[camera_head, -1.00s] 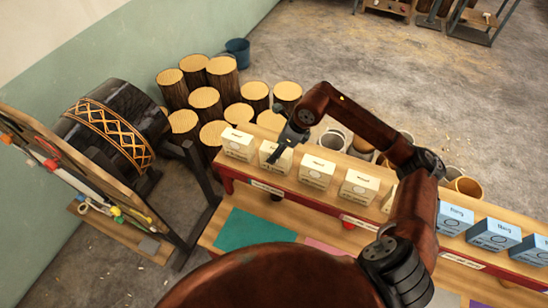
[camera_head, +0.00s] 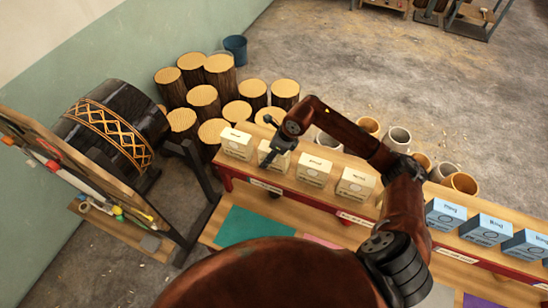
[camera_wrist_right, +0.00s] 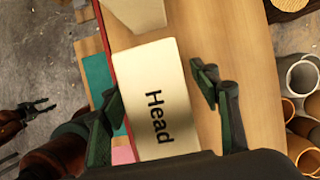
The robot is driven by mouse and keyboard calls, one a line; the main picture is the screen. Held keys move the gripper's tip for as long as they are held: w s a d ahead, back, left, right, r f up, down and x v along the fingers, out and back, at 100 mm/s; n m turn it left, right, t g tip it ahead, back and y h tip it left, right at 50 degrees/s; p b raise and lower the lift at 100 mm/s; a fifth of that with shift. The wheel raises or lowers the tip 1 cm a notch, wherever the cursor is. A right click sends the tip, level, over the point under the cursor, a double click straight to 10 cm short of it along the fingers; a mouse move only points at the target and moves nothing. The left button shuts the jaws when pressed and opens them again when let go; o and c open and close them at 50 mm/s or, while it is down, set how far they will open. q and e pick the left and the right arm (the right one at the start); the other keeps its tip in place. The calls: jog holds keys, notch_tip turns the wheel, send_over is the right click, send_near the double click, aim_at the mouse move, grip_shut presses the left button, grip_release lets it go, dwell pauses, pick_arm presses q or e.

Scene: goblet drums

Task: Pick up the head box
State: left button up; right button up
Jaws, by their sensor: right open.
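The head box is a cream carton lettered "Head" (camera_wrist_right: 158,105) in the right wrist view. In the head view it is the second cream box from the left (camera_head: 265,155) on the wooden shelf, partly hidden by my right gripper (camera_head: 274,156). My right gripper is open. In the wrist view its two dark fingers (camera_wrist_right: 165,108) stand on either side of the box, with a gap showing on the right. My left gripper (camera_wrist_right: 42,106) shows at the left of the wrist view, fingers apart and empty, away from the shelf. It is not in the head view.
Other cream boxes stand close on both sides, one at the left (camera_head: 236,144) and one at the right (camera_head: 314,170). Blue boxes (camera_head: 445,213) stand farther right. Log sections (camera_head: 203,97) and pots (camera_head: 398,138) are behind the shelf. A large drum (camera_head: 118,130) stands at the left.

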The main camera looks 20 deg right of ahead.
jog(key=shift+f+b, duration=0.2)
jog(key=shift+b, duration=0.15)
jog(key=shift+c, duration=0.3)
jog(key=c, duration=1.3)
